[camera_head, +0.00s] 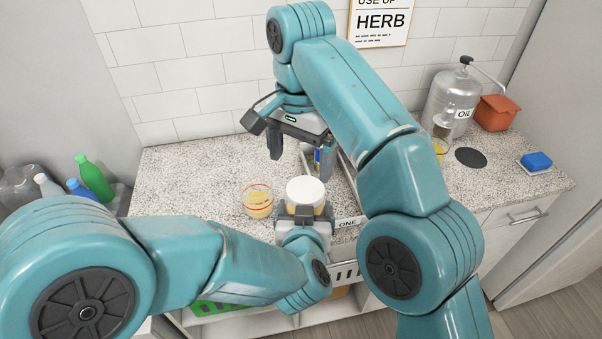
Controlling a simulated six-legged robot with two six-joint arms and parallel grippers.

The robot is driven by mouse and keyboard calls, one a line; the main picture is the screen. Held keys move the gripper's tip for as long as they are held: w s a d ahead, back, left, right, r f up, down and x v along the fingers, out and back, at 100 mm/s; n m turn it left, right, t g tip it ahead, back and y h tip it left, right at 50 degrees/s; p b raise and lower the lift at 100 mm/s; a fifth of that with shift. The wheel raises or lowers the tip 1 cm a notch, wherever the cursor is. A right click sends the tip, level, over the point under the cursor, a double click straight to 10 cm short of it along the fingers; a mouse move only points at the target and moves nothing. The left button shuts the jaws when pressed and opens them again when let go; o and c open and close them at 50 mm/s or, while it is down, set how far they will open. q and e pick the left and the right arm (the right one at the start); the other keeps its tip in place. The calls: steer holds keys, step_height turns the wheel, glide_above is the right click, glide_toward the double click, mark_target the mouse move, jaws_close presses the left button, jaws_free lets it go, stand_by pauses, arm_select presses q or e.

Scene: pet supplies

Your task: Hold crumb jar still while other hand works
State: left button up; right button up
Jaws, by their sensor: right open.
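The crumb jar (306,190), with a white lid and yellowish contents, stands upright near the counter's front edge. My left gripper (305,210) reaches in from the front, with one finger on each side of the jar's lower part, and appears shut on it. My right gripper (300,162) points down just above and behind the lid. Its fingers are spread apart with nothing between them. The arms hide part of the counter and the jar's lower front.
A clear glass container (257,201) with a red band and yellow contents stands close left of the jar. A tray labelled ONE (348,222) lies right. The left counter is clear.

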mark_target(302, 189)
steer(key=shift+d+f, duration=0.1)
steer(key=shift+f, duration=3.35)
steer(key=shift+s, duration=0.1)
steer(key=shift+c, duration=0.4)
steer(key=c, duration=1)
steer(key=shift+n, duration=0.9)
steer(key=n, duration=1.2)
steer(key=shift+s, duration=0.15)
steer(key=o, duration=1.2)
steer(key=shift+c, duration=0.2)
steer(key=shift+r, duration=0.15)
